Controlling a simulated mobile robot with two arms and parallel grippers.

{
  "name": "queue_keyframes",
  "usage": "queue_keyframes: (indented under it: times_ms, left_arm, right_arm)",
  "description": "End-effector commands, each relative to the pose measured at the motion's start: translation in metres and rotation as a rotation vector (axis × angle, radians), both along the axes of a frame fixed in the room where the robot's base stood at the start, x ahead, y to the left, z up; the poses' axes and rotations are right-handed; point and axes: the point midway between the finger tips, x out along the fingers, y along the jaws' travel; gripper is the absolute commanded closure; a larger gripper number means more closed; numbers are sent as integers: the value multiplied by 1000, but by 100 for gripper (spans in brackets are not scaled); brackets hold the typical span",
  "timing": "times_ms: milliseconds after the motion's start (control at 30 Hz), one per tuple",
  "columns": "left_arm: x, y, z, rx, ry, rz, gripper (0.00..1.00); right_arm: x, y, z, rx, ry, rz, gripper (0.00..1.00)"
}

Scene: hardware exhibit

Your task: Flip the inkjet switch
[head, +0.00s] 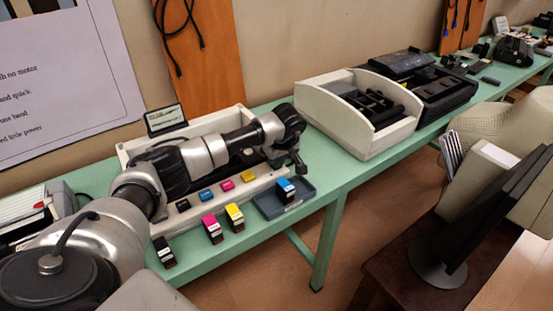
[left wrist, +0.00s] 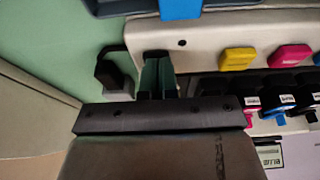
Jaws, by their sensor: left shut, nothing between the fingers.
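The inkjet printer (head: 133,147) is a pale open-topped unit on the green table, mostly hidden behind my left arm. Its front strip carries black, blue, magenta and yellow blocks; the yellow block (left wrist: 237,58) and magenta block (left wrist: 290,56) also show in the left wrist view. My left gripper (head: 299,170) is shut and empty at the printer's right end. In the left wrist view its fingertips (left wrist: 158,62) are at the pale strip's edge. A small dark lever-like part (left wrist: 113,70), possibly the switch, sits just left of the fingers; I cannot tell whether they touch. My right gripper is out of view.
Ink cartridges (head: 212,228) stand along the table's front. A blue-grey tray (head: 268,206) holds a cyan-topped cartridge. A small sign (head: 165,118) stands behind the printer. A large pale machine (head: 340,122) stands right of the gripper, with green tabletop between. A monitor is at the right.

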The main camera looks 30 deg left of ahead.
Motion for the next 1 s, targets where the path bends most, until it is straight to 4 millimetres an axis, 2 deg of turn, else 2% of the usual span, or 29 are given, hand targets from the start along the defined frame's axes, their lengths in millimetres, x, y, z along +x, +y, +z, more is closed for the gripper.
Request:
queue_keyframes:
  times_ms: [33,1000]
  left_arm:
    - [-1,-1,-8,3,0,-1,100]
    - [5,12,2,0,1,1,100]
  right_arm:
    - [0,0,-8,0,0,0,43]
    - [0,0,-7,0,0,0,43]
